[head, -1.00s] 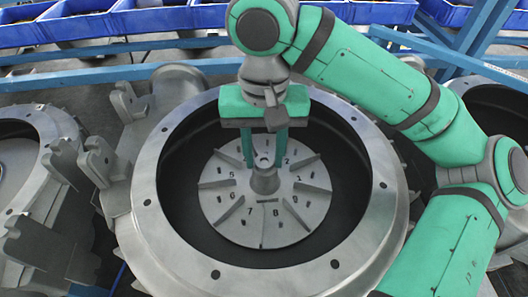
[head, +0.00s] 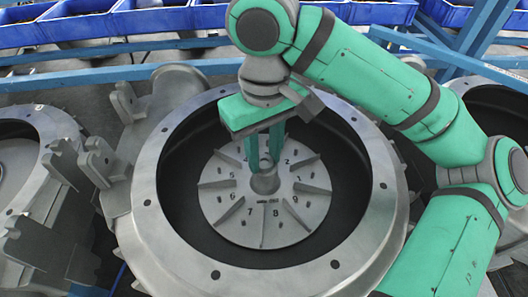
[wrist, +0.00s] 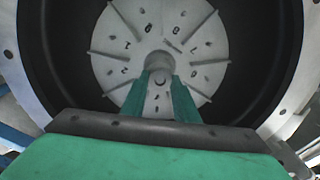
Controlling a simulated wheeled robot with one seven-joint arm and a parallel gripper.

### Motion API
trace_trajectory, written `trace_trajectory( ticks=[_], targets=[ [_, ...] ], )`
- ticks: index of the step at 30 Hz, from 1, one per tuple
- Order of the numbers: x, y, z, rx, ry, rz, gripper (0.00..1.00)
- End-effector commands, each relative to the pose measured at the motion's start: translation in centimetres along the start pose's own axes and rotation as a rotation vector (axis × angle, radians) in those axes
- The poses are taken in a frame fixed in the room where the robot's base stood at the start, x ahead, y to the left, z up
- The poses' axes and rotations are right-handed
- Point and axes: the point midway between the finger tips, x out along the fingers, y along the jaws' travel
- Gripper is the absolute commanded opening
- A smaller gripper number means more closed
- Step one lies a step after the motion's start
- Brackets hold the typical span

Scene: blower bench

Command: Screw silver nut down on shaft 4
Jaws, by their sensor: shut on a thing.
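A round grey impeller (head: 285,223) with raised vanes and numbers sits inside the blower housing; it also shows in the wrist view (wrist: 200,45). Its central hub and shaft (head: 265,184) stand up in the middle. My gripper (head: 264,163) points down over this centre, its two green fingers on either side of the shaft top. In the wrist view the fingertips (wrist: 160,80) close around the round grey piece at the centre. I take this piece to be the silver nut (wrist: 159,62); its edges are hard to separate from the hub. The fingers partly hide the shaft top.
The housing's wide metal rim (head: 148,205) with bolt holes surrounds the impeller, with a deep dark gap inside it. Other housings stand at the left (head: 30,125) and right. Blue bins (head: 70,28) line the back behind a blue rail (head: 110,75).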

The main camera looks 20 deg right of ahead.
Motion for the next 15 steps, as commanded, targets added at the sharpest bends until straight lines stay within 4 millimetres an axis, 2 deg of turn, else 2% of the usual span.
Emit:
trace_trajectory(
  ticks=[5, 6, 15],
  targets=[
    [0.0, 0.0, 0.0, 0.039, 0.0, 0.0, 0.03],
    [0.0, 0.0, 0.01, 0.072, 0.0, 0.0, 0.0],
    [0.02, 0.04, 0.03, 0.417, 0.0, 0.002, 0.0]
  ],
)
